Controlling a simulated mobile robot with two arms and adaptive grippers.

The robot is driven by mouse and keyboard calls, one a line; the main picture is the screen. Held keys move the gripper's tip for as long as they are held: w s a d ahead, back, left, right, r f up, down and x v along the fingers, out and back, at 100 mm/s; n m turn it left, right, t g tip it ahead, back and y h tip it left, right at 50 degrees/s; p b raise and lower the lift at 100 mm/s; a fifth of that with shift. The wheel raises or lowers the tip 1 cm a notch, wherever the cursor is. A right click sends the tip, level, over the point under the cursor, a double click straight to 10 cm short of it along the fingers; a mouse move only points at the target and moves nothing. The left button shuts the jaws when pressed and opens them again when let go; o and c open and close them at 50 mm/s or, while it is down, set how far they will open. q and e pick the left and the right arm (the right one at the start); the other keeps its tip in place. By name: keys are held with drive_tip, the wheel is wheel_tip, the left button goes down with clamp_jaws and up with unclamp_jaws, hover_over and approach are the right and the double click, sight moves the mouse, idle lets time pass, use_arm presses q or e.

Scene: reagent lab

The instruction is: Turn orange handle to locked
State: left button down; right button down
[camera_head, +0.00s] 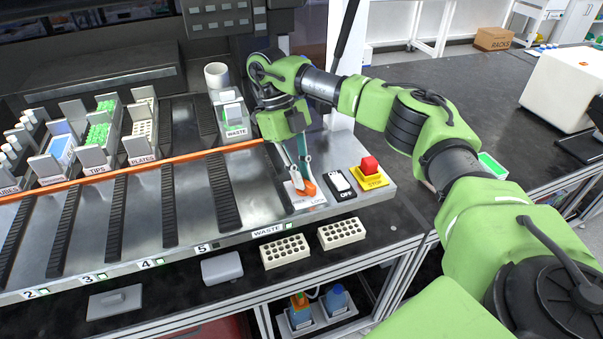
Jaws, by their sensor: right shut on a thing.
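The orange handle (307,188) sits on a small white plate (305,200) on the front right of the metal deck. The plate carries lettering at its front edge, with "LOCK" seeming to be on the right; the left word is hard to read. My right gripper (304,180) points down at the handle and is shut on it, its fingers hiding part of it. The exact angle of the handle is too small to tell. My left gripper is not in view.
Right of the handle are a black OFF switch (342,185) and a red STOP button (369,166) on a yellow base, both close to my gripper. Racks of tips (100,134) and plates stand at left. Two cream well blocks (285,250) lie in front of the deck.

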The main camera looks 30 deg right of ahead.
drive_tip(key=m+y, duration=0.1)
drive_tip(key=m, duration=0.1)
drive_tip(key=m+p, duration=0.1)
drive_tip(key=m, duration=0.1)
drive_tip(key=shift+d+m+y, duration=0.15)
drive_tip(key=shift+m+y, duration=0.25)
idle(0.4)
drive_tip(key=c, duration=2.1)
unclamp_jaws()
drive_tip(key=v, duration=0.7)
drive_tip(key=shift+r, duration=0.25)
drive_tip(key=shift+f, duration=0.1)
